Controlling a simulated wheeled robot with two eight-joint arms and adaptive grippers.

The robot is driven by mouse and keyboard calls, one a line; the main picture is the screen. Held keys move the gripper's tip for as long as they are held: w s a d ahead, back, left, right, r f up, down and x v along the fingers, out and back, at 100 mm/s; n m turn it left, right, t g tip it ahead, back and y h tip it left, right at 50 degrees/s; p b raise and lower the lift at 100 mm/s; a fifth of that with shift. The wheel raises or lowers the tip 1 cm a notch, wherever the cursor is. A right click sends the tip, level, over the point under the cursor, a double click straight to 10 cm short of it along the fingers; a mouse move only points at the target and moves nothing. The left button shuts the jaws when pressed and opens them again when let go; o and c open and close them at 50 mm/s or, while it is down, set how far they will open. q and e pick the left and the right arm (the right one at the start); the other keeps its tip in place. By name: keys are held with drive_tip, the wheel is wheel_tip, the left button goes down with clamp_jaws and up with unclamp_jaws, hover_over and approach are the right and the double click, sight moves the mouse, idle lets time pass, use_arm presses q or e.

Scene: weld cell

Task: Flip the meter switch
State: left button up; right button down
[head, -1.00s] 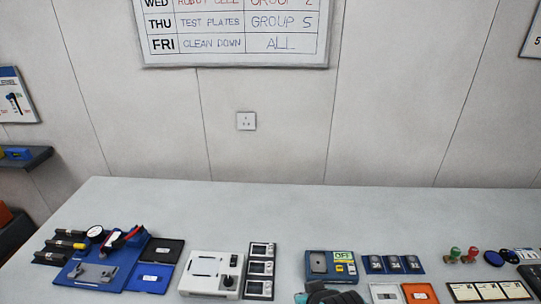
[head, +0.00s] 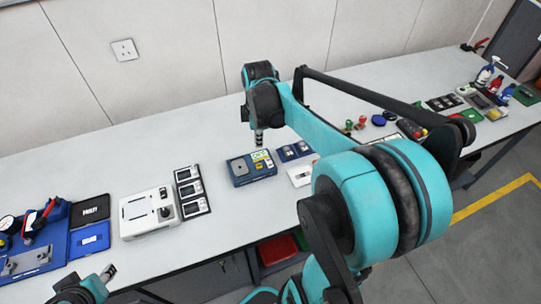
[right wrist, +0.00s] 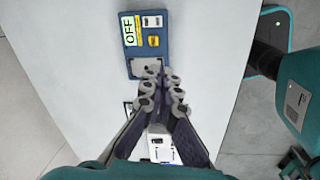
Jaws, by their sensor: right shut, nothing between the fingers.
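My right gripper (head: 259,143) points down over the box's back edge, shut and empty. In the right wrist view, its fingertips (right wrist: 162,76) overlap the box's grey panel; contact cannot be told. My left gripper (head: 108,272) is at the bottom left, partly out of frame; its fingers are too small to read.
A white box with a black knob (head: 137,213) and a strip of three small panels (head: 192,189) stand left of the meter. Stamps, bottles and trays stand farther right. The bench behind the meter is clear.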

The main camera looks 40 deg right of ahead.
sight(271, 165)
drive_tip(key=d+n, duration=0.1)
drive_tip(key=d, duration=0.1)
drive_tip(key=d+n+g, duration=0.1)
drive_tip(key=w+d+f+n+p, duration=0.1)
drive_tip(key=d, duration=0.1)
drive_tip(key=shift+d+f+y, duration=0.1)
drive_tip(key=shift+d+y, duration=0.2)
wheel_tip(271, 165, down, 14)
drive_tip(key=b, duration=0.4)
drive_tip(key=shift+s+a+f+b, duration=0.1)
drive_tip(key=shift+f+b, duration=0.4)
drive_tip(key=shift+b, duration=0.1)
drive_tip(key=shift+r, duration=0.25)
